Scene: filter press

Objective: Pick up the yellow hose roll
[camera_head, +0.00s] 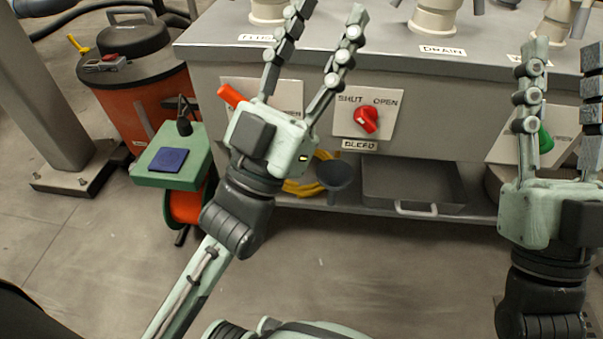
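The yellow hose roll (306,189) lies on the low shelf under the grey cabinet, left of a dark funnel. Only parts of it show, because my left gripper covers the rest from this view. My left gripper (328,18) points up the picture in front of the cabinet, fingers spread open with nothing between them. My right gripper (563,55) is at the right edge, also open and empty, in front of the cabinet's right part. Both grippers appear higher in the picture than the roll.
The funnel (336,174) and a grey tray (412,187) with a handle share the shelf (375,211). A red valve knob (366,119) projects from the cabinet front. A green stand (165,180) and an orange drum (148,92) stand left. Floor (370,270) in front is clear.

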